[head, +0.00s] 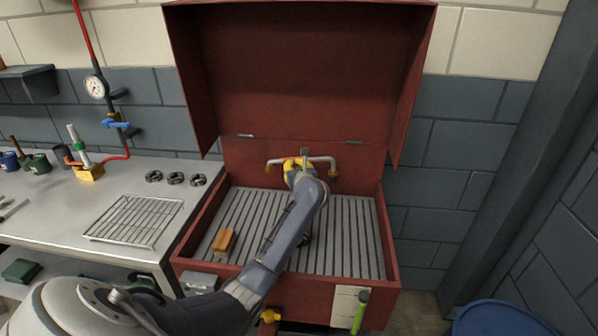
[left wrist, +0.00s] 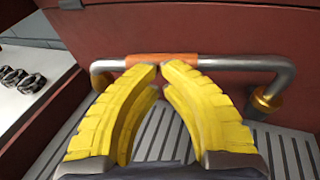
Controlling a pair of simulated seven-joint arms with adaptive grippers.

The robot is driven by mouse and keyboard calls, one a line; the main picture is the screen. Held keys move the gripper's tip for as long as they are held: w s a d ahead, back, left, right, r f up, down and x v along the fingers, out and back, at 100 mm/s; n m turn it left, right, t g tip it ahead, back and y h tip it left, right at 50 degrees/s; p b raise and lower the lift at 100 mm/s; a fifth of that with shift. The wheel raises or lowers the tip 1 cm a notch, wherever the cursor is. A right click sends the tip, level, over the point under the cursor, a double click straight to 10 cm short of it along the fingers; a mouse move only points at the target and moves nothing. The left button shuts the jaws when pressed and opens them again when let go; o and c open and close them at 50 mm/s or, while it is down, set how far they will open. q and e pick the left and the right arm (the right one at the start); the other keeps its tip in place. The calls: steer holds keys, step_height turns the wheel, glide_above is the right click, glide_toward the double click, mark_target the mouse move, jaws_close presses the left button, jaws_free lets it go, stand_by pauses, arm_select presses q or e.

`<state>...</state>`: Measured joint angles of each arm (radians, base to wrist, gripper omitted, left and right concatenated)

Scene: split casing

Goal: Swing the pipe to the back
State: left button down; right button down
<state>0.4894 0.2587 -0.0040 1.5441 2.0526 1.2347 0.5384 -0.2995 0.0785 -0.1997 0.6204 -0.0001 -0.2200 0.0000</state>
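The pipe is a grey metal bar with bent ends (head: 322,160), near the back wall inside the red casing. In the left wrist view the pipe (left wrist: 245,62) runs across the picture, with an orange sleeve (left wrist: 178,58) at its middle and a brass fitting at its right end. My left gripper (head: 298,165) is at the pipe's middle. In the left wrist view its yellow fingertips (left wrist: 160,67) nearly meet, with a narrow gap, and overlap the lower edge of the sleeve. The pipe is not between the fingers; touch cannot be told. My right gripper is not in view.
The red casing (head: 388,271) stands with its lid (head: 300,75) raised and a slatted floor inside. A wooden block (head: 223,241) lies at its front left. The bench at left holds a wire rack (head: 134,221) and dark rings (head: 175,178). A blue drum (head: 500,320) stands lower right.

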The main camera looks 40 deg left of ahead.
arm_select(q)
steer(key=shift+r+x, duration=0.2)
steer(key=shift+x, duration=0.75)
steer(key=shift+r+x, duration=0.15)
steer(key=shift+x, duration=0.85)
steer(key=shift+w, duration=0.15)
steer(key=shift+r, duration=0.1)
steer(key=shift+s+d, duration=0.3)
steer(key=shift+s, duration=0.1)
steer(key=s+d+r, duration=0.2)
steer(key=s+d, duration=0.4)
steer(key=s, duration=0.5)
steer(key=shift+s+r, duration=0.2)
